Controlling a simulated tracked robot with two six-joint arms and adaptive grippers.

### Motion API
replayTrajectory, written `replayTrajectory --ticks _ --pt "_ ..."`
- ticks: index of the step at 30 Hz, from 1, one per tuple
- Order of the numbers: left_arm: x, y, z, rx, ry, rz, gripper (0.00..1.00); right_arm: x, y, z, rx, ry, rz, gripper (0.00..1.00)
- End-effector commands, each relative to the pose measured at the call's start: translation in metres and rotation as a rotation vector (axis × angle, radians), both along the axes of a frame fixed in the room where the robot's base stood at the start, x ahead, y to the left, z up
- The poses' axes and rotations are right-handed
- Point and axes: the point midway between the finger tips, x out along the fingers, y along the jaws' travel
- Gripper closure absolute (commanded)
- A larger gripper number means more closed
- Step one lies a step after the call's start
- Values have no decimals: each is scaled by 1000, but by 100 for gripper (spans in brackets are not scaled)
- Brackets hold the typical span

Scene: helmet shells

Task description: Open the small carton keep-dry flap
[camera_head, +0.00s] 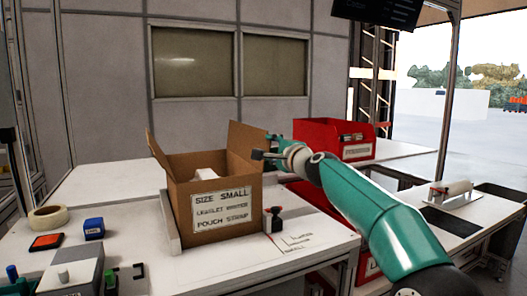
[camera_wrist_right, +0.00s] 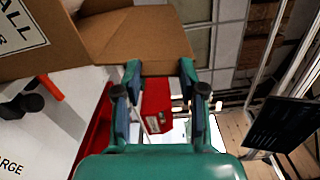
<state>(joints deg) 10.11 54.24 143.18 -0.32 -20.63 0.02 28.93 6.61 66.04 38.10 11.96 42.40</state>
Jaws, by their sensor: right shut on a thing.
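The small carton (camera_head: 212,215) is a brown cardboard box labelled "SIZE SMALL" on the bench. Its left flap (camera_head: 160,155) stands up and leans outward. Its right flap (camera_head: 247,147) stands up on the right side, tilted. My right gripper (camera_head: 264,154) is at the right flap's outer edge, and the wrist view shows the flap (camera_wrist_right: 140,38) at the fingertips (camera_wrist_right: 160,68). The gripper is shut on this flap; the exact contact is partly hidden. Something white (camera_head: 206,174) shows inside the carton.
A red bin (camera_head: 325,138) stands behind my right arm. A black-knobbed clamp (camera_head: 274,216) stands right of the carton. Tape (camera_head: 47,216), a blue block (camera_head: 94,229) and an orange-topped pad (camera_head: 46,241) lie at the left. The bench right of the carton is mostly clear.

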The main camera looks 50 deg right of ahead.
Motion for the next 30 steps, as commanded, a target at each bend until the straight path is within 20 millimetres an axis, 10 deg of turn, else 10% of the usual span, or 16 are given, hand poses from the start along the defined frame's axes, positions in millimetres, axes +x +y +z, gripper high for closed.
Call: replayTrajectory --ticks 23,24,30 --pt "0 0 -1 0 0 0 60 -2 -9 -9 124 -38 5 100" --pt "0 0 -1 0 0 0 60 -2 -9 -9 125 -37 5 56" --pt "0 0 0 0 0 0 60 -3 -9 -7 123 -40 3 33"
